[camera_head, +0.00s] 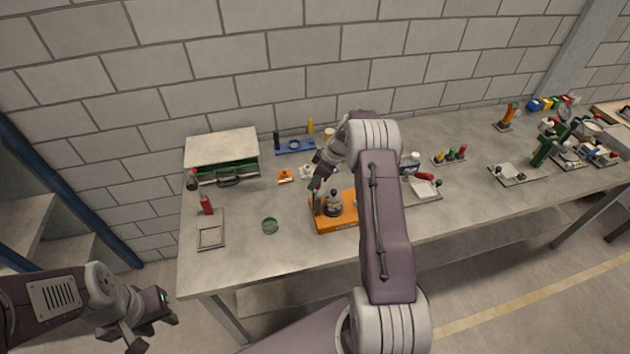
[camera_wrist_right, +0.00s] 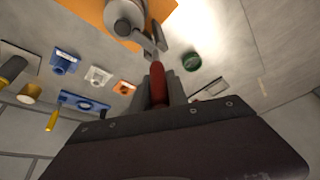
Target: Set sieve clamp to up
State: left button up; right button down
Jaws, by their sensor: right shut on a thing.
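The sieve clamp is a grey rounded body (camera_head: 333,208) on an orange base (camera_head: 348,222) on the bench. In the right wrist view the grey body (camera_wrist_right: 124,17) shows at the top, with a metal arm leading to a red handle (camera_wrist_right: 157,82). My right gripper (camera_head: 317,188) is at the left side of the clamp. It is shut on the red handle. Its own arm hides part of the orange base. The lever's exact angle is hard to tell. My left gripper (camera_head: 155,328) is open and empty, in front of the bench at the lower left.
A grey box with a green drawer (camera_head: 222,155) stands at the bench's back left. A red-handled tool (camera_head: 206,205), a flat frame (camera_head: 211,236) and a green ring (camera_head: 270,226) lie left of the clamp. A blue fixture (camera_head: 295,146) is behind. Several tools stand further right.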

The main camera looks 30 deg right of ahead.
jog(key=shift+w+a+r, duration=0.1)
jog(key=shift+r, duration=0.05)
jog(key=w+a+f+n+g+h+b, duration=0.1)
jog(key=a+f+g+h+b, duration=0.2)
jog(key=a+f+h+b, duration=0.4)
jog(key=shift+w+n+h+b, duration=0.25)
jog(key=shift+n+h+b, duration=0.05)
jog(key=shift+h+b, duration=3.75)
jog(key=c, duration=1.3)
grip_release()
